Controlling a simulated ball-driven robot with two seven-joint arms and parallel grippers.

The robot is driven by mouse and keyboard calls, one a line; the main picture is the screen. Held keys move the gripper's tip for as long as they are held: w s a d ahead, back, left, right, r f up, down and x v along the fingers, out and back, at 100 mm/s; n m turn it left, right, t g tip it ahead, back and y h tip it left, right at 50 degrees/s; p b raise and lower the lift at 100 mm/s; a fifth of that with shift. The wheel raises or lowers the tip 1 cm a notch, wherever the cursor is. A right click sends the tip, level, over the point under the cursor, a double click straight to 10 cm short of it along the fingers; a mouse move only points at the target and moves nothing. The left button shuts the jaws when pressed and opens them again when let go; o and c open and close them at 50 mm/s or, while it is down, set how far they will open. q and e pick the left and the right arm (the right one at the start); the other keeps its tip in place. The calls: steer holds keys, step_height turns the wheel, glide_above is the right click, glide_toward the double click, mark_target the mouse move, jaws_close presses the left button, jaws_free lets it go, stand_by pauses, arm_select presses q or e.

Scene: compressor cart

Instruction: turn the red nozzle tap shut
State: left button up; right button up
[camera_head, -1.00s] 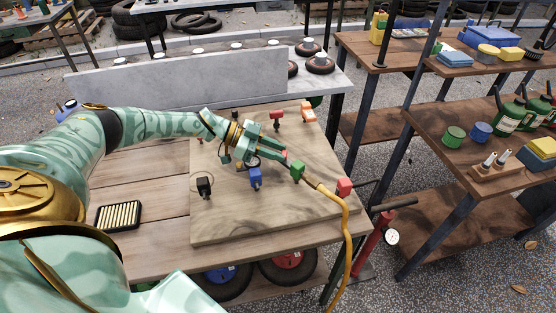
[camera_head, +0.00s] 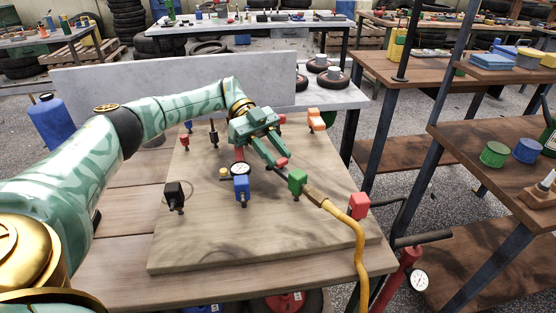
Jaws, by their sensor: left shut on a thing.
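My left gripper (camera_head: 276,156) reaches in over the board from the back left, its two teal fingers slanting down to the right. It is shut on a small red piece (camera_head: 282,162) at its fingertips, which looks like the red tap; the fingers hide part of it. A green block (camera_head: 297,183) stands just right of and in front of the fingertips. A brass fitting (camera_head: 315,196) with a yellow hose (camera_head: 358,235) meets it. My right gripper is not in view.
The wooden board (camera_head: 215,240) also carries a blue block (camera_head: 241,188), a black block (camera_head: 174,194), a red block (camera_head: 359,204), an orange block (camera_head: 316,119) and a small gauge (camera_head: 241,168). Shelves (camera_head: 460,140) stand to the right. The board's front is clear.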

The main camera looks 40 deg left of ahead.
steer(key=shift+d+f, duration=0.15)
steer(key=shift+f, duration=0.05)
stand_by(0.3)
arm_select(q)
steer(key=o, duration=0.7)
steer(key=shift+d, duration=0.1)
steer(key=shift+r, duration=0.1)
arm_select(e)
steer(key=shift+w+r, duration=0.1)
